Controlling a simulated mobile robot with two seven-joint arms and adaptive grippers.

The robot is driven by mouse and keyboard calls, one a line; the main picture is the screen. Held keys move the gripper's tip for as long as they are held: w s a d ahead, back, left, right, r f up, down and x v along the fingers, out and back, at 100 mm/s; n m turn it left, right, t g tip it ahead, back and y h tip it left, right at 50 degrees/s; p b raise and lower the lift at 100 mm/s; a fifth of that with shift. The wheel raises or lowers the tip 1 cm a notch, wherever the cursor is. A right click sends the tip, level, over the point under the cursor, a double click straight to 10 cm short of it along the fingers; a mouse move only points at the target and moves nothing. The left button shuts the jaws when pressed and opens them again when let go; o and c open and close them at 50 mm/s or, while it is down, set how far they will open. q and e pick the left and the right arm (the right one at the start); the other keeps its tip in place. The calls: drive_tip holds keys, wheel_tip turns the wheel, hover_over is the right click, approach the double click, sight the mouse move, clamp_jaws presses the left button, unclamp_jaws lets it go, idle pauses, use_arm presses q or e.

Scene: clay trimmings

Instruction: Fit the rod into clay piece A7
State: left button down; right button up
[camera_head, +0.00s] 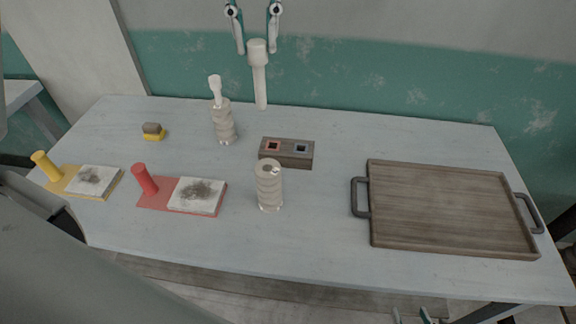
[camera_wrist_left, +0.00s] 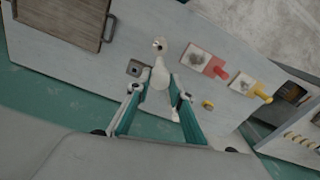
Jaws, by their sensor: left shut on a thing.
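My left gripper (camera_head: 256,45) is at the top of the head view, shut on the head of a pale rod (camera_head: 260,85). The rod hangs upright with its lower end free, apart from both clay pieces. In the left wrist view the rod (camera_wrist_left: 160,76) shows between the teal fingers. A ribbed clay piece (camera_head: 269,192) with a hole in its top stands on the table nearer the front. Another ribbed clay piece (camera_head: 225,127) stands further back, with a pale rod in its top. No label A7 is readable. My right gripper (camera_head: 425,317) shows only partly at the bottom edge.
A wooden block (camera_head: 287,159) with a red and a blue square socket lies behind the front clay piece. A wooden tray (camera_head: 372,238) with handles fills the right. Red (camera_head: 154,208) and yellow (camera_head: 67,191) boards and a sponge (camera_head: 153,132) lie left.

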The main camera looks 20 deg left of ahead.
sight(262, 108)
use_arm(q)
drive_tip(key=shift+w, duration=0.1)
drive_tip(key=shift+w+f, duration=0.1)
drive_tip(key=shift+f, duration=0.2)
wheel_tip(262, 108, down, 14)
drive_tip(key=b, duration=0.3)
drive_tip(key=shift+f, duration=0.85)
wheel_tip(262, 108, down, 4)
drive_tip(key=shift+r+b, duration=0.25)
drive_tip(key=shift+b, duration=0.05)
use_arm(e)
drive_tip(key=f, duration=0.4)
drive_tip(key=shift+s+d+f, duration=0.2)
drive_tip(key=shift+s, duration=0.1)
